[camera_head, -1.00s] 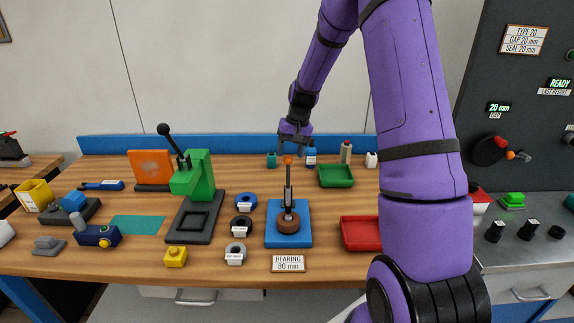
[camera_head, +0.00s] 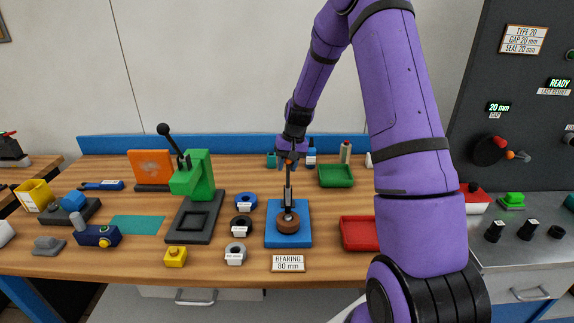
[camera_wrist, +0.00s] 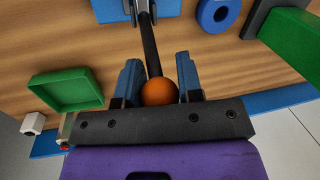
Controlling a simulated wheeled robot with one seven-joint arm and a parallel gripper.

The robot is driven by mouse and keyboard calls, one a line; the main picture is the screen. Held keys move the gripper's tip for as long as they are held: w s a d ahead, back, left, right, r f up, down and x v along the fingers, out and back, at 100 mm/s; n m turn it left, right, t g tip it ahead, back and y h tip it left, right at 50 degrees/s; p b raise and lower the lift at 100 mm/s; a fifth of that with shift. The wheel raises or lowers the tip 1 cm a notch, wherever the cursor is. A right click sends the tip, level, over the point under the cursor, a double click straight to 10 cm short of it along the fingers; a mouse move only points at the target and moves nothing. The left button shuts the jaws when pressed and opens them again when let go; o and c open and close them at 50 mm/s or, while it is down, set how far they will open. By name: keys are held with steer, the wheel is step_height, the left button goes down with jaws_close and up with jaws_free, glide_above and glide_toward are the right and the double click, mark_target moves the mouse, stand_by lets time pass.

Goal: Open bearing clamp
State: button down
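The bearing clamp is a blue base plate (camera_head: 273,238) with a brown round part (camera_head: 288,223) on it and an upright dark lever (camera_head: 288,190). The lever's orange ball knob (camera_wrist: 160,91) sits between the fingers of my gripper (camera_wrist: 158,85) in the wrist view. The fingers are apart, with visible gaps beside the knob and the black rod. In the head view my gripper (camera_head: 288,158) is at the top of the lever and hides much of the knob.
A green press (camera_head: 197,175) and several labelled rings (camera_head: 246,201) stand left of the clamp. A green tray (camera_head: 336,176) is behind it and a red tray (camera_head: 357,234) to its right. A sign reading BEARING 80 mm (camera_head: 288,263) stands in front.

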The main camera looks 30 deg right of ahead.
steer(key=shift+w+d, duration=0.1)
steer(key=shift+w+d+f+g+y, duration=0.25)
steer(key=shift+w+g+y, duration=0.15)
steer(key=shift+g, duration=0.2)
steer(key=shift+w+d+f+g+y, duration=0.3)
steer(key=shift+g+y, duration=0.1)
steer(key=shift+g, duration=0.2)
step_height(320, 180, down, 5)
steer(key=w+d+m+g+y, duration=0.1)
steer(key=w+d+g+y, duration=0.1)
steer(key=w+g+y, duration=0.1)
steer(key=shift+g+y, duration=0.3)
steer(key=shift+g, duration=0.6)
steer(key=shift+f, duration=0.25)
steer(key=c, duration=0.8)
jaws_free()
steer(key=shift+a+r, duration=0.1)
